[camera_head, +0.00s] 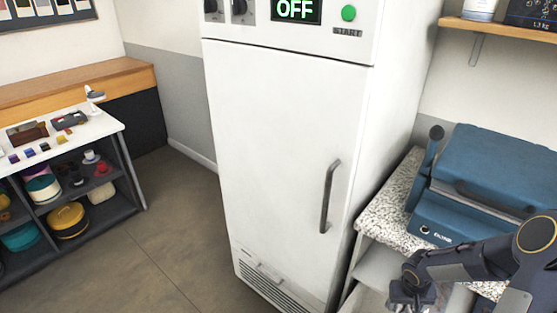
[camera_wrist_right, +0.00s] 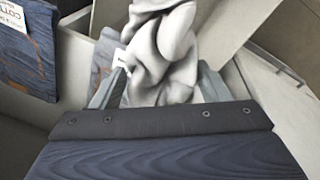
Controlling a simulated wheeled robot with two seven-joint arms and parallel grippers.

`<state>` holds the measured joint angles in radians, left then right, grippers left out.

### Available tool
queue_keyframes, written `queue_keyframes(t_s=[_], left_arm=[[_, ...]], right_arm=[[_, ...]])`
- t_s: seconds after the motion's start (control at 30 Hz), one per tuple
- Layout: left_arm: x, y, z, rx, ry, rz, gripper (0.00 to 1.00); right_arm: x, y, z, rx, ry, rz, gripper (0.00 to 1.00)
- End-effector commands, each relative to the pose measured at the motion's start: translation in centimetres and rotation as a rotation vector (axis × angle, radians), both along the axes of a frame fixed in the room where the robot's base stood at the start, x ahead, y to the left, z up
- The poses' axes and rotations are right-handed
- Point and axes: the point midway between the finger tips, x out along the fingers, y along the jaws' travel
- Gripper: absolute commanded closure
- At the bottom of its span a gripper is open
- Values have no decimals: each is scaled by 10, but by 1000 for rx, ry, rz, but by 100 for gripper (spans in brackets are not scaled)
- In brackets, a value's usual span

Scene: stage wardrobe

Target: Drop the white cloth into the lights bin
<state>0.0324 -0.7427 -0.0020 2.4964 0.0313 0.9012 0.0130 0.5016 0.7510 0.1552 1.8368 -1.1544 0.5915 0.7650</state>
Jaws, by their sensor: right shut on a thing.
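A crumpled pale grey-white cloth (camera_wrist_right: 165,45) is held between the fingers of my right gripper (camera_wrist_right: 160,88). In the head view my right gripper (camera_head: 412,293) is at the lower right, low in front of the speckled counter. The cloth is hard to make out there. In the wrist view, pale grey bin-like walls (camera_wrist_right: 285,125) surround the gripper and cloth. No readable label shows which bin is the lights bin. My left gripper is not in view.
Blue denim (camera_wrist_right: 28,50) with a white tag lies at the left of the wrist view. A tall white cabinet (camera_head: 280,150) stands left of the speckled counter (camera_head: 390,205), which holds a blue press (camera_head: 490,175). A shelving unit (camera_head: 120,170) stands far left; floor between is clear.

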Motion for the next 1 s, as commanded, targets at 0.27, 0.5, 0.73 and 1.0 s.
queue_keyframes(t_s=[0.27,0.5,0.73,1.0], left_arm=[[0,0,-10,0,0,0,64],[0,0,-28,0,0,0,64],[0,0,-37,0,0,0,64],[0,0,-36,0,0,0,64]], right_arm=[[-1,-6,-12,1,1,-3,52],[-1,-6,-41,1,2,-4,52],[0,-5,-58,0,1,-3,52],[0,-5,-57,0,0,-4,29]])
